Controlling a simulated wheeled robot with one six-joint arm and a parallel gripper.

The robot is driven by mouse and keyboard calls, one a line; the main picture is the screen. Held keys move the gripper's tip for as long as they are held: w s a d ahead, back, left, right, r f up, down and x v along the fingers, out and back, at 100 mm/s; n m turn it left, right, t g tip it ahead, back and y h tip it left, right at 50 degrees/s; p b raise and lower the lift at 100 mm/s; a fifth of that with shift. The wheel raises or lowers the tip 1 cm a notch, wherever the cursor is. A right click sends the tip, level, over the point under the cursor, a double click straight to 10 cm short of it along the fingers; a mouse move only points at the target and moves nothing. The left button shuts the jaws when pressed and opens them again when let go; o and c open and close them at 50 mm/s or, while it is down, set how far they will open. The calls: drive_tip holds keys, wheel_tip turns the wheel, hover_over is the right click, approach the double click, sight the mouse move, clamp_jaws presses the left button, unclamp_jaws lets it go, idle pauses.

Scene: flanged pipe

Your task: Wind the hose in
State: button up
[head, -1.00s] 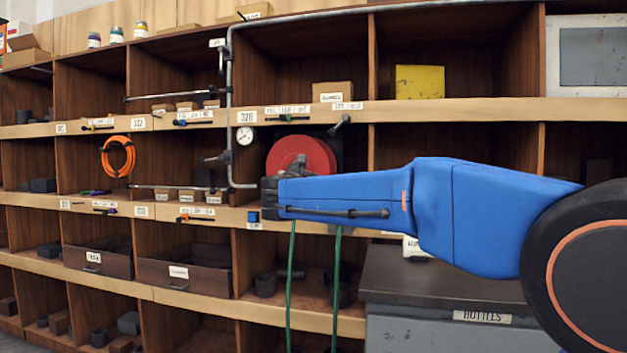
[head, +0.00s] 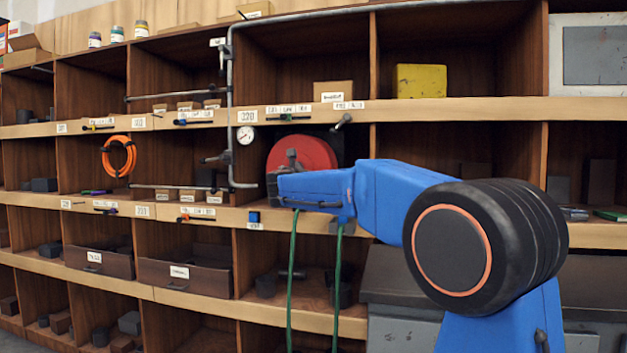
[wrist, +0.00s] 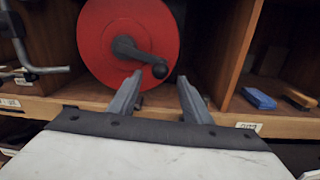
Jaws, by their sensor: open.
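The red hose reel (head: 318,153) is mounted in a shelf bay in the head view, partly hidden by my arm. In the wrist view the red reel (wrist: 120,35) shows its dark crank arm, with a knobbed handle (wrist: 160,71) at the lower right of the hub. My gripper (wrist: 160,84) is open, its two grey fingers pointing toward the reel. The handle lies between and just beyond the fingertips in the picture; I cannot tell the exact gap. The green hose (head: 293,270) hangs down in two strands below the reel.
A pressure gauge (head: 245,135) and grey pipe (head: 230,90) are left of the reel. A blue block (wrist: 259,98) lies in the bay to the right. The wooden shelf edge (wrist: 60,104) runs below the reel. An orange coil (head: 118,157) hangs farther left.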

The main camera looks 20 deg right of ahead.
drive_tip(key=x, duration=0.6)
drive_tip(key=shift+w+d, duration=0.2)
drive_tip(key=shift+w, duration=0.05)
clamp_jaws()
